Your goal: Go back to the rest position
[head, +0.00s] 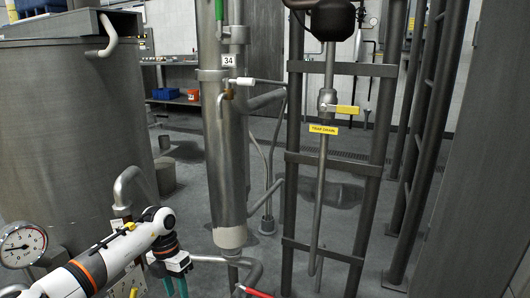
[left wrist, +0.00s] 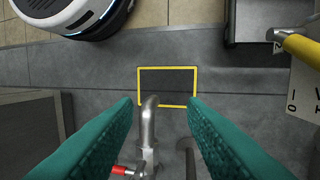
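My left arm comes in from the lower left of the head view, white with orange rings. My left gripper (head: 175,288) hangs at its end with its teal fingers pointing down, cut off by the bottom edge. In the left wrist view the two teal fingers of the left gripper (left wrist: 163,106) stand well apart, with nothing held between them. A grey bent pipe (left wrist: 149,125) and a red-handled valve (left wrist: 123,170) show below and between the fingers; I cannot tell how far below. My right gripper is in neither view.
A vertical steel column (head: 224,150) tagged 34 stands right of the left gripper. A dark ladder-like frame (head: 292,130) and a yellow-handled drain valve (head: 341,110) are farther right. A large tank (head: 70,130) and a gauge (head: 22,243) are left. A yellow floor rectangle (left wrist: 167,68) lies below.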

